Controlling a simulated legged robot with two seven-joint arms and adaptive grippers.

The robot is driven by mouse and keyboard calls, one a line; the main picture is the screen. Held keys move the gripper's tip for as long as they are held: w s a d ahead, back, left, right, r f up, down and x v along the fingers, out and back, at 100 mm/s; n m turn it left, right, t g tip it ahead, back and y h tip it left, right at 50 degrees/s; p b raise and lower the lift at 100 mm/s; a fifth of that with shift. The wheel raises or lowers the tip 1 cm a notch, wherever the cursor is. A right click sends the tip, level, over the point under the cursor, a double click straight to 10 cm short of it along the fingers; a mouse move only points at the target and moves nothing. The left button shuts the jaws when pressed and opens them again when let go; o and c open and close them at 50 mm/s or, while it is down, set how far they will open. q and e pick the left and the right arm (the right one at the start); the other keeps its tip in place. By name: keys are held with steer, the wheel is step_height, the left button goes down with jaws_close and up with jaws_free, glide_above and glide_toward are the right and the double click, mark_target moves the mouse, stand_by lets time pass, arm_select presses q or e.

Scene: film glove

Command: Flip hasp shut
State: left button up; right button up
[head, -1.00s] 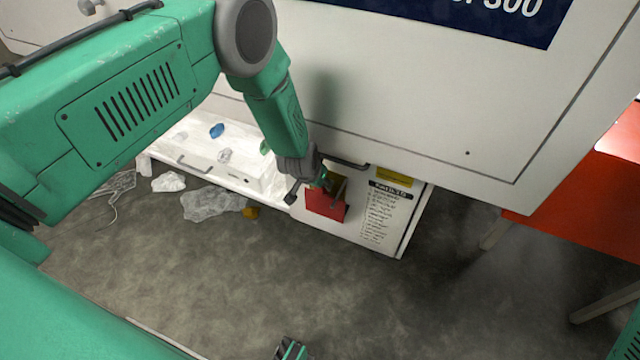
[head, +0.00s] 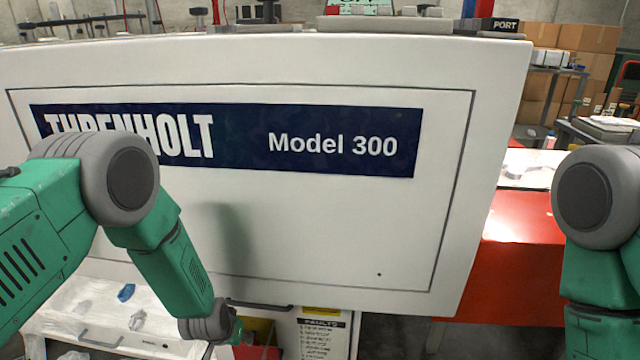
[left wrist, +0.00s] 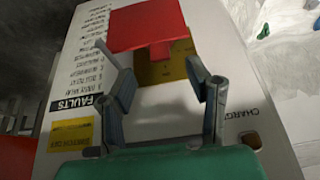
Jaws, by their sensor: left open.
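In the left wrist view a red plate (left wrist: 148,25) with a short narrow stem lies over a tan plate (left wrist: 165,70) on the white labelled panel (left wrist: 95,70). I take it for the hasp, but cannot tell for sure. My left gripper (left wrist: 148,62) is open and empty, its fingers on either side of the stem's line.
A large white machine cover (head: 300,225) marked Model 300 overhangs the panel. A dark bar handle (head: 258,305) runs along its lower edge. A white drawer area (head: 100,320) with scraps is at left, and a red-orange bench (head: 520,260) at right.

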arm_select(q)
steer(key=s+a+r+g+p, duration=0.1)
steer(key=s+r, duration=0.1)
steer(key=s, duration=0.9)
steer(key=s+a+r+g+p, duration=0.1)
steer(key=s+r+g+p, duration=0.1)
steer(key=s, duration=1)
steer(key=s+a+r+g+p, duration=0.1)
steer(key=s+r, duration=0.2)
steer(key=s, duration=0.8)
steer(key=shift+s+a+r+g+p, duration=0.25)
steer(key=shift+s+a+g+p, duration=0.05)
steer(key=shift+s+a+p, duration=0.1)
